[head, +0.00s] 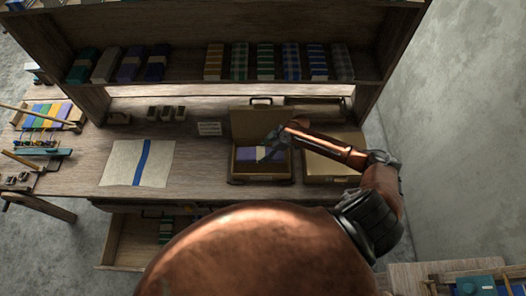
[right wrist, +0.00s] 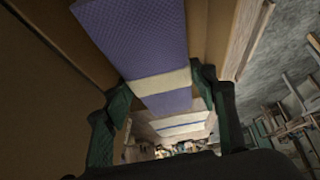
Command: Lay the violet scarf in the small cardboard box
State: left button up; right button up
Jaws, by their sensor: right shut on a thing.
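The violet scarf (head: 247,154), folded with a pale band round it, is at the small cardboard box (head: 262,180), within its walls as seen from above. Whether it rests on the bottom I cannot tell. The box's lid stands up at the back. My right gripper (head: 271,150) reaches in over the box from the right and is shut on the scarf. In the right wrist view the scarf (right wrist: 135,40) runs between the two green fingers (right wrist: 160,105), with brown cardboard walls beside it. My left gripper is not in view.
A wider cardboard box (head: 331,180) stands right of the small one, under my right arm. A pale cloth with a blue stripe (head: 120,166) lies left on the table. A shelf (head: 200,82) of folded textiles is behind. An open drawer (head: 125,240) is below the table.

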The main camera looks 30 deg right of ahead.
jog(key=shift+w+f+b, duration=0.1)
jog(key=shift+f+b, duration=2.2)
jog(key=shift+f, duration=1.05)
jog(key=o, duration=1.3)
jog(key=v, duration=1.2)
jog(key=shift+r, duration=0.1)
